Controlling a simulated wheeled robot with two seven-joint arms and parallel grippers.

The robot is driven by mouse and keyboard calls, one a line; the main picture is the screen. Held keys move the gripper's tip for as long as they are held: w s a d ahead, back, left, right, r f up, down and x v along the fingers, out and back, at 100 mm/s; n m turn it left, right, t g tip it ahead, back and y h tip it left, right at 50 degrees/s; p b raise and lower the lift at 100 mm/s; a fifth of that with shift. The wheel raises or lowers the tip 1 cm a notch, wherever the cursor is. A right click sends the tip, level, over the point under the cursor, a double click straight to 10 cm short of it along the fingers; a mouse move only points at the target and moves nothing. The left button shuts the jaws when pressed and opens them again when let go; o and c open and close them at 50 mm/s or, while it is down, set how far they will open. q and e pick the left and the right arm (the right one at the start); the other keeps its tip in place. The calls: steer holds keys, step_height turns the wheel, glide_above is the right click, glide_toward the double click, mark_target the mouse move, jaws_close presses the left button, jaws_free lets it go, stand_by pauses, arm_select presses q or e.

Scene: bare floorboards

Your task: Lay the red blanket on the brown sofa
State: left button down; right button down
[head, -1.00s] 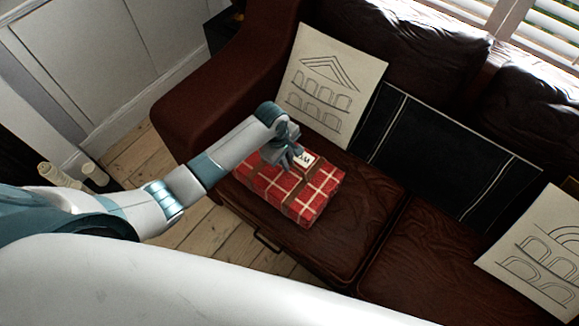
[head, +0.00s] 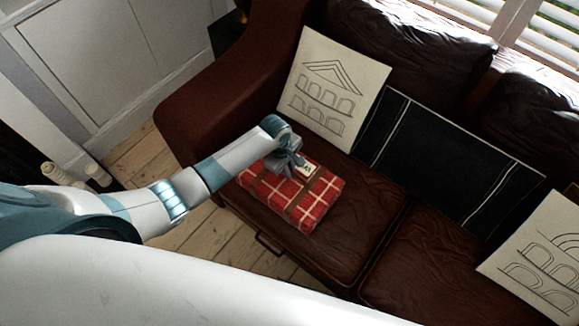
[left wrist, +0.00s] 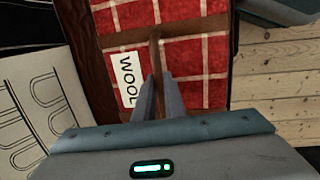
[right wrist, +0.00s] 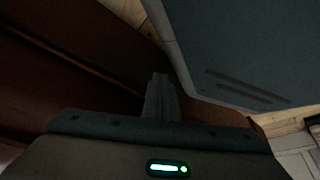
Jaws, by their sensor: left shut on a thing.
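The red blanket (head: 322,207) is a folded red-and-white plaid bundle with brown straps and a white "WOOL" label. It appears over the left seat of the brown sofa (head: 195,112), near its front edge; I cannot tell whether its underside touches the seat. My left gripper (head: 297,163) is at the blanket's upper side, shut on its brown strap. The left wrist view shows the strap between the fingers (left wrist: 160,82), beside the label on the blanket (left wrist: 203,55). My right gripper (right wrist: 161,85) shows only in the right wrist view, its fingers together with nothing visible between them.
A cream cushion (head: 334,88) with arch drawings and a black striped cushion (head: 450,160) lean on the backrest. Another cream cushion (head: 540,265) is at the right. The sofa's raised left arm stands beside the blanket. Bare floorboards (head: 215,245) lie in front.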

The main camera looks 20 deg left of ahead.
mark_target(285, 178)
arm_select(q)
steer(key=shift+w+r, duration=0.1)
arm_select(e)
steer(key=shift+w+r, duration=0.1)
arm_select(q)
steer(key=c, duration=1.8)
jaws_free()
